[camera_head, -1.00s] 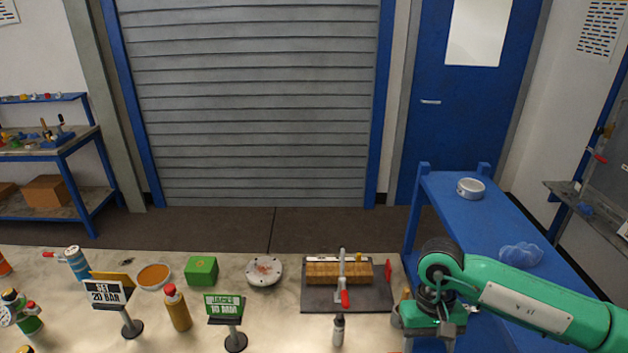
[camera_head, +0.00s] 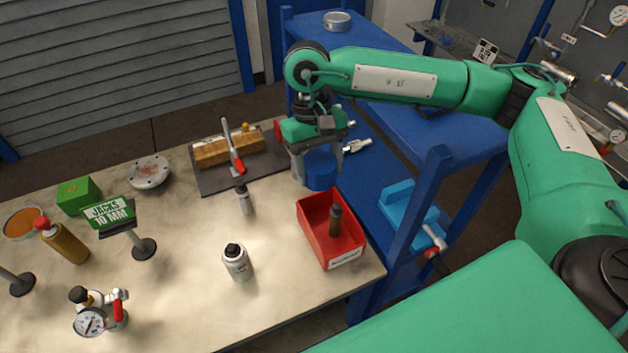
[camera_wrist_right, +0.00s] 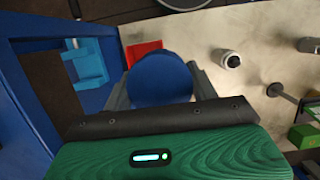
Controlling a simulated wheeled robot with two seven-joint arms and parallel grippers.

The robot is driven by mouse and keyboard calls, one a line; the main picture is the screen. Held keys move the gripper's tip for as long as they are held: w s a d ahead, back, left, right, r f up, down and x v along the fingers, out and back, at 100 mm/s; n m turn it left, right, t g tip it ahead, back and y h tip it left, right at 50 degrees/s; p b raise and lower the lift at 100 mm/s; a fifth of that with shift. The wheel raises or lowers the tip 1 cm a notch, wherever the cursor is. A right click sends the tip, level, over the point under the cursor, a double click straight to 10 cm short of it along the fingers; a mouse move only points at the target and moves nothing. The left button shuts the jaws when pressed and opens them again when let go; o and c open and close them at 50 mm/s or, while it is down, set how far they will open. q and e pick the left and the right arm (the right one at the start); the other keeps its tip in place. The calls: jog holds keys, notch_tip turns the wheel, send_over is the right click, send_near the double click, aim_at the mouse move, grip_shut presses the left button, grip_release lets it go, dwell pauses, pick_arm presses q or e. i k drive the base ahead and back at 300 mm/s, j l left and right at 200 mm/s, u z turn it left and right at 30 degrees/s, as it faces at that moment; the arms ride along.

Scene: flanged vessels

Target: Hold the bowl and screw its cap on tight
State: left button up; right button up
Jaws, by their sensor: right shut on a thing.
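A blue round thing (camera_head: 321,170) stands at the table's right edge in the head view. In the right wrist view its flat round blue face (camera_wrist_right: 160,78) fills the space between the fingers. I cannot tell whether it is the bowl or its cap. My right gripper (camera_head: 318,160) reaches down from above and is shut on it, one finger on each side. My left gripper is in no view.
A red bin (camera_head: 318,250) holding a dark bottle stands close in front of the right gripper. A clamp board (camera_head: 215,180) with a wooden block lies to its left. Bottles, a gauge (camera_head: 90,321), a green box (camera_head: 78,196) and a sign (camera_head: 108,213) stand around the table.

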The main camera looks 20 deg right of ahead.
aim_at(241, 269)
jog(key=k+z, duration=0.35)
jog(key=k, duration=0.15)
jog(key=k+l+z, duration=0.2)
jog(key=k+z, duration=0.2)
jog(key=k+l+z, duration=0.35)
jog(key=k, duration=0.25)
